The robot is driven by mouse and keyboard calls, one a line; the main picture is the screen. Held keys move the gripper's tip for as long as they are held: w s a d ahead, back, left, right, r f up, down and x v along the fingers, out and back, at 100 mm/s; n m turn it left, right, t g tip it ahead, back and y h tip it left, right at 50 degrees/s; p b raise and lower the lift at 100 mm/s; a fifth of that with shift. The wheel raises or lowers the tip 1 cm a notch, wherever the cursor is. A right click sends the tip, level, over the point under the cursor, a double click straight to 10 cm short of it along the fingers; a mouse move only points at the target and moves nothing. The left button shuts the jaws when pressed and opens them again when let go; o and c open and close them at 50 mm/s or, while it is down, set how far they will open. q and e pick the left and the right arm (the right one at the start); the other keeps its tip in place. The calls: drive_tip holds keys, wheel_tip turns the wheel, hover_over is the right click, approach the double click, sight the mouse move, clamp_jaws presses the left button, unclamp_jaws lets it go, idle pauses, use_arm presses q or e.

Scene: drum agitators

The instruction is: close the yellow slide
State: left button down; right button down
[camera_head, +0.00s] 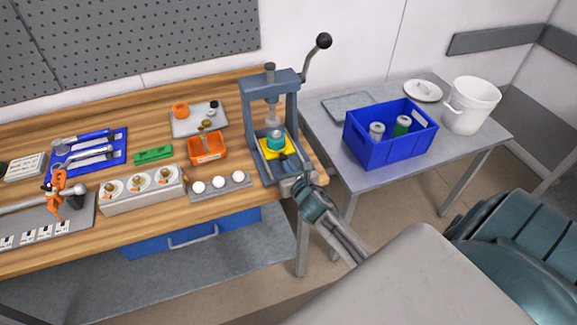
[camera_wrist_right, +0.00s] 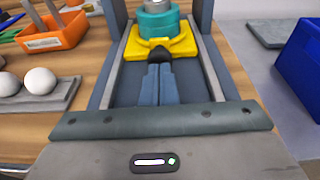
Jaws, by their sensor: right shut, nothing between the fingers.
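The yellow slide (camera_head: 279,152) sits in the base of the grey-blue press, with a teal round part (camera_head: 276,140) on it under the press ram. In the right wrist view the yellow slide (camera_wrist_right: 174,47) lies between two rails and carries the teal part (camera_wrist_right: 158,20). A dark knob (camera_wrist_right: 158,57) is at its near edge. My right gripper (camera_wrist_right: 160,72) is shut and empty, its fingertips at or very near the knob; contact is unclear. In the head view my right gripper (camera_head: 291,177) is at the front of the press. My left gripper is not in view.
The press (camera_head: 252,125) stands at the bench's right end, its lever (camera_head: 317,60) raised. An orange bin (camera_head: 208,150) and a tray of white balls (camera_head: 220,187) stand to its left. A blue crate (camera_head: 385,150) and white bucket (camera_head: 472,105) stand on the side table.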

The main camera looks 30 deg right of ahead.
drive_tip(key=shift+w, duration=0.1)
drive_tip(key=w, duration=0.1)
drive_tip(key=w+p, duration=0.1)
drive_tip(key=shift+w+d+r+p, duration=0.1)
drive_tip(key=shift+w+d+p, duration=0.2)
drive_tip(key=shift+w+d, duration=0.05)
